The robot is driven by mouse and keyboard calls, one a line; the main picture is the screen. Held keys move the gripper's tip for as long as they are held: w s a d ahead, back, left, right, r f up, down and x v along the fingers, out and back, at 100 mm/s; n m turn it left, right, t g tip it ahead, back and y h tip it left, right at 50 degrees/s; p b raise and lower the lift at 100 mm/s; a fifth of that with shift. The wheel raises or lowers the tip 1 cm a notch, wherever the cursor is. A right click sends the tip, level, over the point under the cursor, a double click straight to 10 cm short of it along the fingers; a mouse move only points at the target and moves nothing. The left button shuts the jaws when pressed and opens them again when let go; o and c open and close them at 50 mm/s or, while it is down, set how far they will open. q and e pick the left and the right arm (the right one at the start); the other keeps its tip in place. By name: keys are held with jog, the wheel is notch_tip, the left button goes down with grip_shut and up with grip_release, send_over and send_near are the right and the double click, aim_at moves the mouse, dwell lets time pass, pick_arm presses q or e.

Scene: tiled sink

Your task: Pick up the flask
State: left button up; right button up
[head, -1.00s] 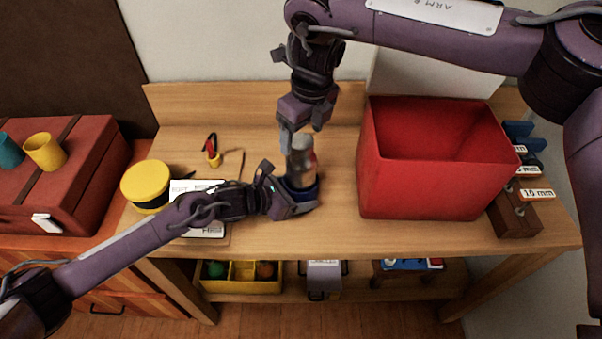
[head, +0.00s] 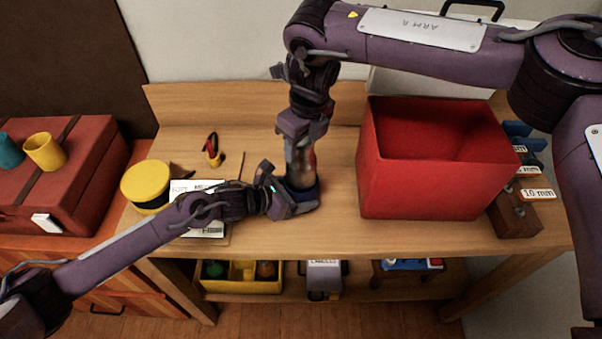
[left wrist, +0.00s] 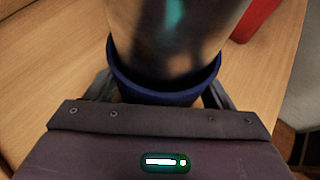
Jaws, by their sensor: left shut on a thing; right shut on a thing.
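The flask (head: 299,166) is a grey metallic cylinder standing upright on the wooden table, with a dark blue base or holder around its bottom. In the left wrist view the flask (left wrist: 180,30) rises out of a blue ring (left wrist: 165,92). My left gripper (head: 296,198) is shut on this blue lower part, coming in from the left. My right gripper (head: 300,143) points down from above and is shut on the upper part of the flask. Its fingers and the flask's top are largely hidden by the gripper body.
A red open bin (head: 400,185) stands close to the right of the flask. The table's front middle is clear.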

grip_shut()
jog(key=shift+r, duration=0.15)
jog(key=shift+w+r, duration=0.1)
jog(key=shift+r, duration=0.25)
notch_tip(320, 180, up, 9)
jog(key=shift+r, duration=0.1)
pick_arm(q)
jog(key=o, duration=0.8)
jog(key=shift+o, duration=0.2)
